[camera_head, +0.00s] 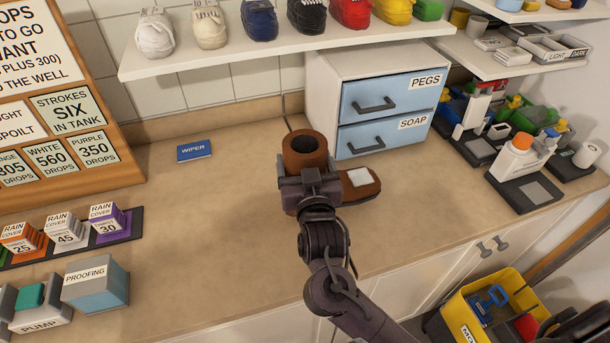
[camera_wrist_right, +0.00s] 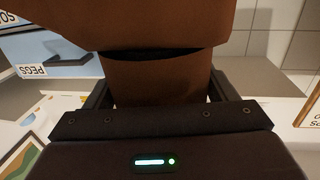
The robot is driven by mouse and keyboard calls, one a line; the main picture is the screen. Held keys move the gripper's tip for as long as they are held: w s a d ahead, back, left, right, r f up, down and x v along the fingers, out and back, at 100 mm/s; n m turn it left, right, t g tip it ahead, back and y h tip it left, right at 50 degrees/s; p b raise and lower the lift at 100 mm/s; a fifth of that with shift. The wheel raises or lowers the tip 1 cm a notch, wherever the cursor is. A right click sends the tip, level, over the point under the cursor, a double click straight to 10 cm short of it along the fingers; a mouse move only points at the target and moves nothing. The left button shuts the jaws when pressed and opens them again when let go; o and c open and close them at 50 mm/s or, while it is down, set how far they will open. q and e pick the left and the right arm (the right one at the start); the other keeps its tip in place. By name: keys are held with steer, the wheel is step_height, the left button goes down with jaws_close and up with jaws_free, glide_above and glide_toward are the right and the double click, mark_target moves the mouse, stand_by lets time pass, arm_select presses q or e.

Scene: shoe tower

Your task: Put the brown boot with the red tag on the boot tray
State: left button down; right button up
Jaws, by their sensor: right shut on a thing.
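A brown boot (camera_head: 361,184) is at the middle of the counter, in front of the blue drawers. Its round open shaft points up, and a white patch shows on the toe, which points right. No red tag shows on the visible side. My right gripper (camera_head: 311,180) is shut on the boot's shaft from the front. In the right wrist view the boot (camera_wrist_right: 155,75) fills the space between the fingers of the right gripper (camera_wrist_right: 160,95). I cannot tell whether the sole touches the counter. I cannot make out a boot tray. My left gripper is not in view.
The drawer unit (camera_head: 385,100) stands close behind the boot, under a shelf of shoes (camera_head: 270,58). A blue WIPER card (camera_head: 194,150) lies left of it. Dispensers (camera_head: 520,160) stand at the right, a PROOFING box (camera_head: 96,285) at front left. The counter's left middle is clear.

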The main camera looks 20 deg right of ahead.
steer(key=shift+f, duration=0.2)
step_height(320, 180, down, 3)
steer(key=shift+f, duration=0.6)
steer(key=o, duration=1.7)
steer(key=shift+f, duration=0.1)
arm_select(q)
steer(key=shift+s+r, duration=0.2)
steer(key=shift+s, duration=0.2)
arm_select(e)
steer(key=shift+o, duration=0.3)
steer(key=shift+s, duration=0.1)
